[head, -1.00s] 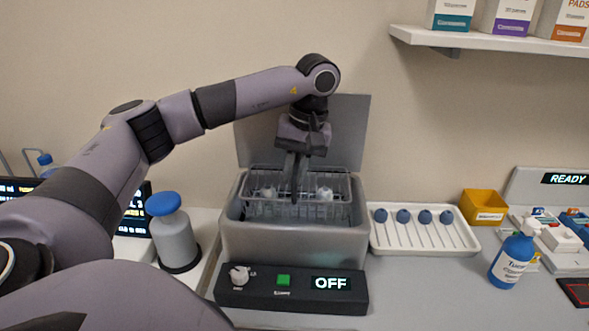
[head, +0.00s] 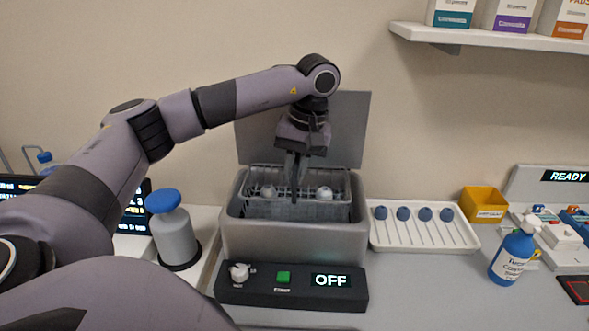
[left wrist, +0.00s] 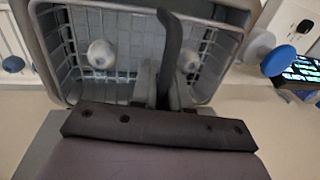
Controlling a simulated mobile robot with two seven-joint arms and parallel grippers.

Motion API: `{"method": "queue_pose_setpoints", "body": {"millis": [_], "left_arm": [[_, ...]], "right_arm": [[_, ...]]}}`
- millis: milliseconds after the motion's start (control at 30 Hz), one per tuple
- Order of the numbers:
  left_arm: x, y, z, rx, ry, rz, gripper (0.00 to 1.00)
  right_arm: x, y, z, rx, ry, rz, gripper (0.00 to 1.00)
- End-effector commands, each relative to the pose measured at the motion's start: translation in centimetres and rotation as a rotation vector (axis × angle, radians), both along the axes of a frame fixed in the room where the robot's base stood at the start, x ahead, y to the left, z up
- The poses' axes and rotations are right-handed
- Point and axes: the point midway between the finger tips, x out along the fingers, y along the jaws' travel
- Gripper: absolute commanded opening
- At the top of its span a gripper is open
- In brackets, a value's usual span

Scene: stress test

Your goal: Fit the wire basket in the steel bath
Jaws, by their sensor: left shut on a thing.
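The steel bath (head: 290,240) stands in the middle of the counter with its lid (head: 352,125) raised behind it. The wire basket (head: 335,213) is at the bath's opening, its rim (head: 255,168) near the back edge of the bath and its lower part inside. Two pale round objects sit in the basket, and they also show in the left wrist view (left wrist: 101,54). My left gripper (head: 294,198) points down into the basket and is shut on it; the exact grip point is partly hidden. Whether the basket rests on the bath floor cannot be seen. My right gripper is not in view.
A control box (head: 255,290) reading OFF is in front of the bath. A white tray (head: 425,240) with several blue-ended tools is at right, then a blue bottle (head: 513,255) and a yellow bin (head: 484,205). A blue-topped grey canister (head: 175,240) stands at left.

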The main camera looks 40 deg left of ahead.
Motion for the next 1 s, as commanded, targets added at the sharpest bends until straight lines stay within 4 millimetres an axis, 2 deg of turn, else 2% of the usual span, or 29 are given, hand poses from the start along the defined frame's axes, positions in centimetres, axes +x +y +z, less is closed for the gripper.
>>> {"method": "queue_pose_setpoints", "body": {"millis": [1000], "left_arm": [[0.01,0.02,-0.70,0.000,-0.002,0.001,0.00]], "right_arm": [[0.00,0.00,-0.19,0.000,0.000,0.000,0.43]]}}
